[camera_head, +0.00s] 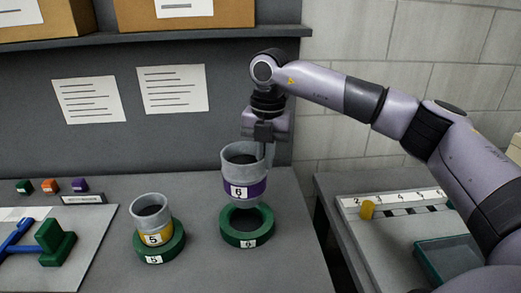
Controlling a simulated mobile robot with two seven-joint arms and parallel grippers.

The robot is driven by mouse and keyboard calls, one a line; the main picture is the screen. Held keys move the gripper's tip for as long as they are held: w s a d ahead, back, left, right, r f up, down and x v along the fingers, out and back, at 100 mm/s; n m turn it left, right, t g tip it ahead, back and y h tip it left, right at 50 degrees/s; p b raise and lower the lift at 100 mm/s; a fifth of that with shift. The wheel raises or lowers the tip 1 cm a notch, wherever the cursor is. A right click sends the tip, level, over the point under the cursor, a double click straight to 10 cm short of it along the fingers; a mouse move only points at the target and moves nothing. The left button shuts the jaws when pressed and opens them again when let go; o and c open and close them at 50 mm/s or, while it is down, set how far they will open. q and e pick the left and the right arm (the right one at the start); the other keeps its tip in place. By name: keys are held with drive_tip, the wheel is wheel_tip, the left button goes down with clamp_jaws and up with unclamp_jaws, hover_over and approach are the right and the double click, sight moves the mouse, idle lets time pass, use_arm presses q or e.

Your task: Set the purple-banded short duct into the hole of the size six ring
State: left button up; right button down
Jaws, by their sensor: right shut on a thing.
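The purple-banded short duct (242,188) is a grey open cylinder with a purple band and a label reading 6. My right gripper (265,150) points down and is shut on the duct's right wall. The duct hangs upright over the size six ring (247,239). This ring is green with a dark hole and a label reading 6, and lies on the grey bench. The duct overlaps the ring's back edge in the picture, and the hole shows below it. My left gripper is not in view.
A yellow-banded duct (151,212) labelled 5 stands in a green ring (174,244) labelled 5, to the left. A board (85,270) with blue and green tools lies further left. A right-hand table holds a numbered strip (392,202) and a teal tray (447,260). A shelf (200,36) with boxes hangs above.

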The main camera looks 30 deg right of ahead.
sight(265, 189)
drive_tip(key=shift+f+b, duration=0.45)
drive_tip(key=shift+f, duration=0.6)
drive_tip(key=shift+f+b, duration=1.1)
drive_tip(key=shift+f, duration=0.65)
drive_tip(key=shift+f, duration=0.35)
drive_tip(key=shift+f+b, duration=1.15)
drive_tip(key=shift+f, duration=0.6)
drive_tip(key=c, duration=1.2)
unclamp_jaws()
